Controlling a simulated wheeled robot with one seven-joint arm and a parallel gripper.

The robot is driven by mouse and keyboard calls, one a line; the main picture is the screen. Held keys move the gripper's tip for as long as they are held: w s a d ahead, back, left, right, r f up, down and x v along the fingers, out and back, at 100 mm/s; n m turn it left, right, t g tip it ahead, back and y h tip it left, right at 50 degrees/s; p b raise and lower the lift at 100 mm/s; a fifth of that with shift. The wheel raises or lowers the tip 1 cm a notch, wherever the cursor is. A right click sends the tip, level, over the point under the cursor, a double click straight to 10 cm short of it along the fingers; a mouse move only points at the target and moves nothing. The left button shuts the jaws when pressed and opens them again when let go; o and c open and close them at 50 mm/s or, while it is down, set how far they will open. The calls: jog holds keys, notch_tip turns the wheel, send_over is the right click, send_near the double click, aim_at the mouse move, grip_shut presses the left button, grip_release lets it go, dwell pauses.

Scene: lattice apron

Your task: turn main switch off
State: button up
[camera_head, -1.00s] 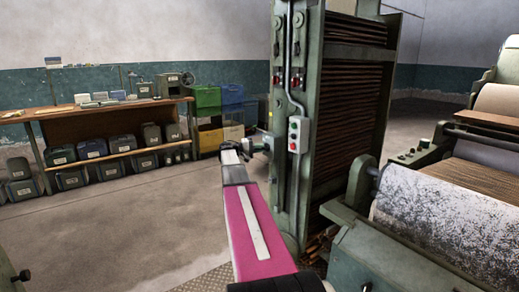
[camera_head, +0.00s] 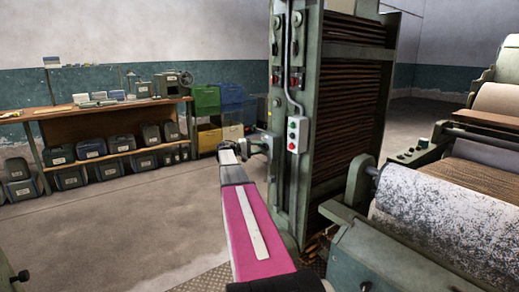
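A tall green machine frame (camera_head: 308,60) stands in the middle of the view. Two red-and-metal switches (camera_head: 286,79) sit side by side high on its front post. A small grey control box (camera_head: 297,135) with a red and a green button is fixed lower on the same post, with a conduit running up from it. I cannot tell which of these is the main switch. My pink arm reaches forward from the bottom. My gripper (camera_head: 264,146) is at the left edge of the post, left of the box and a little lower; its fingers are too small to read, and contact is unclear.
A large roller (camera_head: 440,215) and more machinery fill the right side. A wooden workbench (camera_head: 100,109) with boxes and several grey cases stands at the back left, beside green, blue and yellow crates (camera_head: 207,101). The concrete floor left of my arm is clear.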

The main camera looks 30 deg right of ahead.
jog(key=v, duration=0.9)
jog(key=shift+a, duration=0.3)
jog(key=shift+w, duration=0.1)
jog(key=s+a+f+n+t+y, duration=0.2)
jog(key=s+a+f+y, duration=0.2)
jog(key=s+a+f, duration=0.4)
jog(key=s+a+f+n+t+y, duration=0.15)
jog(key=s+a+f+y, duration=0.35)
jog(key=f, duration=0.6)
jog(key=s+a+f+t+y, duration=0.1)
jog(key=s+a+f+y, duration=0.3)
jog(key=s+a, duration=0.4)
jog(key=s+a+f+t+y, duration=0.1)
jog(key=s+a+f+y, duration=0.3)
jog(key=s+a, duration=0.5)
jog(key=a+f, duration=0.1)
jog(key=a, duration=0.3)
jog(key=shift+a+f, duration=0.15)
jog(key=shift+a, duration=0.15)
